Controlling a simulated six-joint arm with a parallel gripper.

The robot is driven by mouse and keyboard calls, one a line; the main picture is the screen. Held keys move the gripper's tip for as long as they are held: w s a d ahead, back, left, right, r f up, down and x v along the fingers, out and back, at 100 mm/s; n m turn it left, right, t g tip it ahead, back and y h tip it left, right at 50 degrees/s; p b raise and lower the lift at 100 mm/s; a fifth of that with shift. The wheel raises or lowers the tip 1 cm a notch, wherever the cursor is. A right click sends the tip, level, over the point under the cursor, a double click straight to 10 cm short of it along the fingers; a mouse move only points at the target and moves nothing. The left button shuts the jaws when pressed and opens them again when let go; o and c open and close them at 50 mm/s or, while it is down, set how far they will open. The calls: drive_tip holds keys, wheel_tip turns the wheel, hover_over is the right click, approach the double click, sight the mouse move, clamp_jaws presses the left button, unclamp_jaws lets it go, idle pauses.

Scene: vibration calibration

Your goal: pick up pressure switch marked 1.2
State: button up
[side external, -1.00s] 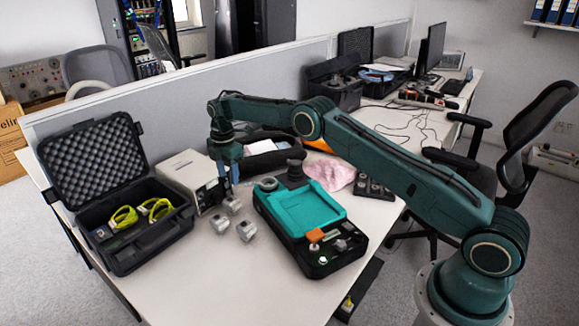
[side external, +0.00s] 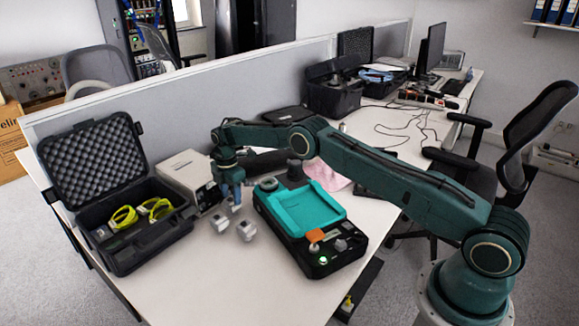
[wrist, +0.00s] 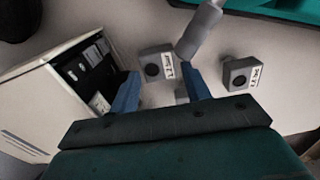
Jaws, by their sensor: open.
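Grey box-shaped pressure switches stand on the white table. In the side external view one switch (side external: 220,222) and another switch (side external: 246,230) stand in front of my gripper (side external: 233,203). In the wrist view a labelled switch (wrist: 156,63) lies just beyond the gap between my fingers, and a second labelled switch (wrist: 240,73) lies to the right. A small grey part (wrist: 181,95) shows between my fingers, mostly hidden by my gripper. My gripper (wrist: 161,88) is open, its two blue fingers apart.
A beige instrument (side external: 187,171) stands close on the left. A black case (side external: 143,237) with yellow-green items is farther left. A black unit with a teal tray (side external: 303,210) stands right. In the wrist view a grey cylinder (wrist: 198,32) reaches in from the top.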

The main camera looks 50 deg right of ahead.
sight(232, 201)
drive_tip(key=shift+f, duration=2.05)
drive_tip(key=c, duration=0.7)
drive_tip(key=shift+c, duration=0.2)
drive_tip(key=shift+w+r, duration=0.1)
wheel_tip(232, 201, up, 20)
drive_tip(key=shift+d, duration=0.15)
